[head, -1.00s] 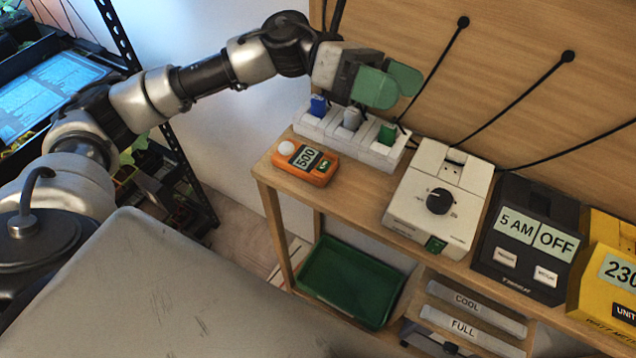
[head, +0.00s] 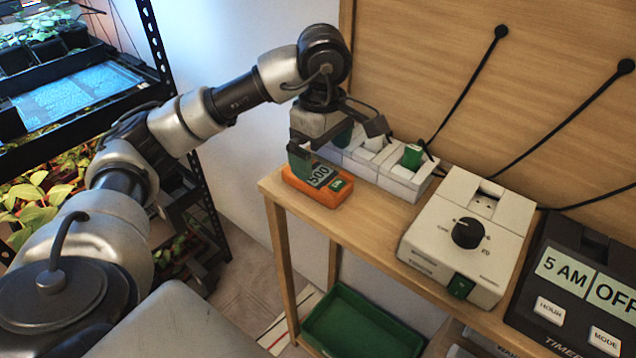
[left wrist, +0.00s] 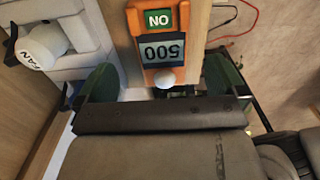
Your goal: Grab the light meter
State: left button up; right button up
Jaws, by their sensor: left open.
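The light meter is an orange box (head: 331,190) with a "500" display and a green label, at the left end of the wooden shelf. It also shows in the left wrist view (left wrist: 158,22), with a white dome at its near end. My left gripper (head: 322,150) is above the meter's far left end, pointing down and covering the dome in the head view. In the left wrist view its green-padded fingers (left wrist: 158,84) are apart, one on each side of the dome end. I cannot tell whether they touch the meter. My right gripper is out of view.
A white power strip (head: 398,172) with plugs stands close behind the meter. A white dial box (head: 470,235) and a black timer (head: 575,275) stand farther right. A green tray (head: 365,322) sits below. The seedling rack (head: 165,60) stands at left.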

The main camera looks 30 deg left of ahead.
aim_at(318, 174)
pick_arm(q)
jog(key=f, duration=0.5)
jog(key=shift+s+a, duration=0.1)
jog(key=shift+a, duration=0.3)
jog(key=shift+f, duration=0.3)
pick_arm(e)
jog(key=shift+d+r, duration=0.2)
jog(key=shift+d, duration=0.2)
pick_arm(q)
jog(key=shift+c, duration=0.3)
jog(key=c, duration=1.1)
jog(key=shift+r, duration=0.15)
